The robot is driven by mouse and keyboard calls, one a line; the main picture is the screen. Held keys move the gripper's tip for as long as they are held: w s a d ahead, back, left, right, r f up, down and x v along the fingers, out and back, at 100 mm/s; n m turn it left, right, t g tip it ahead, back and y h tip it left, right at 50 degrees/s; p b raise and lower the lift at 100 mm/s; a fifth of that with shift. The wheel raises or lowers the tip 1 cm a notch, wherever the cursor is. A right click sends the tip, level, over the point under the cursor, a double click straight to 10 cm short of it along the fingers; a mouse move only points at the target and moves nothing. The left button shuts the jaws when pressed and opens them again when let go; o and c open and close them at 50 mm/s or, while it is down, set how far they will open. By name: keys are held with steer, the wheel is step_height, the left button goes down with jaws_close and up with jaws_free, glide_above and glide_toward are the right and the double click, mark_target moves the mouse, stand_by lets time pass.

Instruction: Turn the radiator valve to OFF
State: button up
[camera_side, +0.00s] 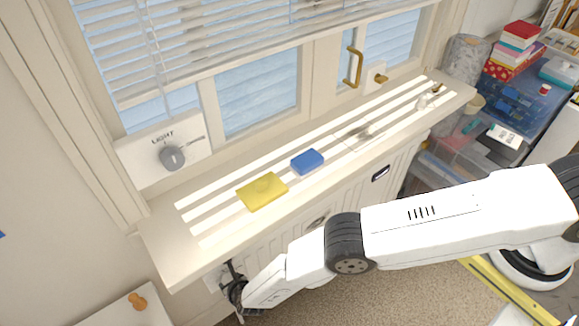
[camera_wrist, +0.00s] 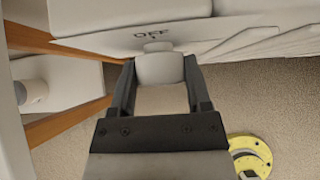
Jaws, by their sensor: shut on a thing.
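The radiator valve (camera_wrist: 160,68) is a pale rounded knob in the wrist view, below a plate marked OFF (camera_wrist: 152,35) with a small dark mark under the lettering. My gripper (camera_wrist: 160,82) has one dark finger on each side of the knob and is shut on it. In the side view my gripper (camera_side: 238,292) is at the lower left end of the radiator (camera_side: 290,238), under the windowsill. The valve itself is mostly hidden there by my gripper. I cannot tell which way the knob's pointer faces.
The windowsill (camera_side: 222,233) overhangs my gripper and holds a yellow sponge (camera_side: 262,192) and a blue block (camera_side: 308,161). A LIGHT dial (camera_side: 172,158) is on the wall. A white cabinet with an orange knob (camera_side: 137,301) is at lower left. Carpet lies below.

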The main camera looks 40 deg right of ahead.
steer(key=shift+a+n+h, duration=0.1)
steer(key=shift+n+h, duration=0.5)
steer(key=shift+h, duration=0.6)
steer(key=o, duration=1.3)
steer(key=shift+s+a, duration=0.1)
steer(key=shift+v, duration=3.8)
